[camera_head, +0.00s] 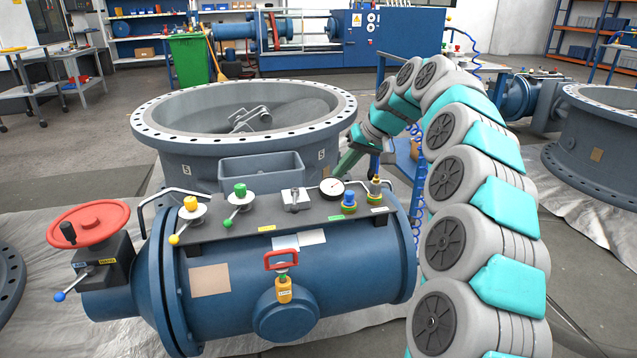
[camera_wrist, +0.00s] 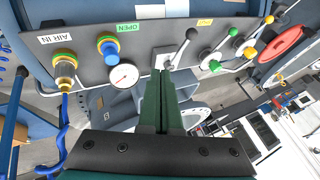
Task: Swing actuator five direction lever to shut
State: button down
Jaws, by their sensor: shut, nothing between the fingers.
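The blue actuator cylinder (camera_head: 330,265) lies across the front in the head view, with a grey control panel (camera_head: 250,225) on top. The direction lever (camera_head: 296,198) stands mid-panel, left of the round gauge (camera_head: 332,187). In the wrist view the lever (camera_wrist: 182,46) has a dark knob and leans up and right from its pale base. A green OPEN label (camera_wrist: 127,27) lies left of it and a yellow label (camera_wrist: 205,22), unreadable, lies right. My gripper (camera_wrist: 165,72) is shut and empty, its green fingertips close to the lever base; I cannot tell if they touch.
Green (camera_head: 238,192) and yellow (camera_head: 190,205) ball-knob valves stand left of the lever; a blue knob (camera_head: 349,200) and brass air inlet (camera_head: 375,190) stand right. A red handwheel (camera_head: 88,222) is far left. A large flanged valve (camera_head: 240,110) stands behind the panel.

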aim_at(295, 200)
jog(key=x, duration=0.9)
jog(key=shift+f+p, duration=0.1)
jog(key=shift+p, duration=0.2)
jog(key=a, duration=0.2)
jog(key=a+f, duration=0.1)
jog(key=shift+s+a, duration=0.15)
jog(key=shift+s, duration=0.2)
jog(key=shift+a+f, duration=0.1)
jog(key=shift+a, duration=0.3)
jog(key=shift+s+a, duration=0.1)
